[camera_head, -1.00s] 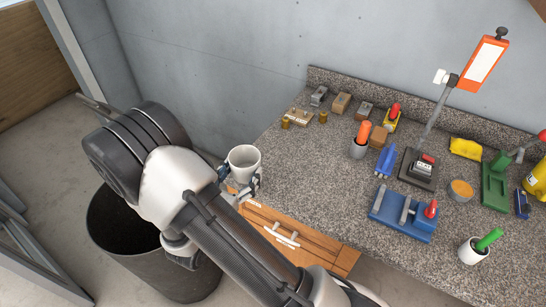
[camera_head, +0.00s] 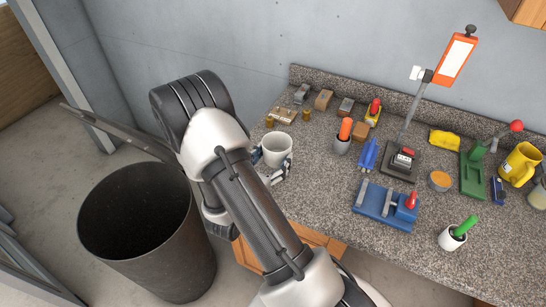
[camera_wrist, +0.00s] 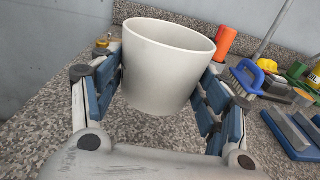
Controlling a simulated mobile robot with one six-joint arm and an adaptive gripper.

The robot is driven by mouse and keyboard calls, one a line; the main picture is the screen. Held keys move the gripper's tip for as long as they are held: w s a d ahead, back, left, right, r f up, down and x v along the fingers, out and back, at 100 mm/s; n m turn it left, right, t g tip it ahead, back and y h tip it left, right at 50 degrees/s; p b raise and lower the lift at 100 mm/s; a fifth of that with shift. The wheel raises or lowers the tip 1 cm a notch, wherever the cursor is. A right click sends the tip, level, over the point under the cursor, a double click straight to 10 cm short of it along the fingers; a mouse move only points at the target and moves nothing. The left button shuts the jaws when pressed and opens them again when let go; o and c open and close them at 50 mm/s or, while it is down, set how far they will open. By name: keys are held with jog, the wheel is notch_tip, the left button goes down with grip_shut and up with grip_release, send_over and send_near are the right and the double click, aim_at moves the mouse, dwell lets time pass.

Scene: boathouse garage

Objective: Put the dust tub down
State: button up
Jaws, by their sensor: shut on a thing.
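The dust tub (camera_head: 278,147), a plain white cup-like tub, is held between the fingers of my gripper (camera_head: 274,168) near the left part of the granite counter. In the wrist view the tub (camera_wrist: 166,68) sits upright with a slight tilt, and the blue-padded fingers of my gripper (camera_wrist: 163,92) close on it from both sides. Speckled counter shows beneath and around it in that view. I cannot tell whether its base touches the counter. The tub's inside is mostly hidden.
The granite counter (camera_head: 325,195) is bare just right of the tub. Beyond stand a grey cup with an orange handle (camera_head: 343,136), a blue brush (camera_head: 368,155), a blue fixture (camera_head: 386,207) and a lamp (camera_head: 404,163). A large dark bin (camera_head: 185,262) stands on the floor left.

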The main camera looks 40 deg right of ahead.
jog(key=shift+f+b, duration=2.5)
jog(key=shift+f, duration=0.65)
jog(key=shift+f, duration=0.25)
jog(key=o, duration=1.2)
jog(key=v, duration=1.2)
jog(key=shift+c, duration=0.6)
grip_shut()
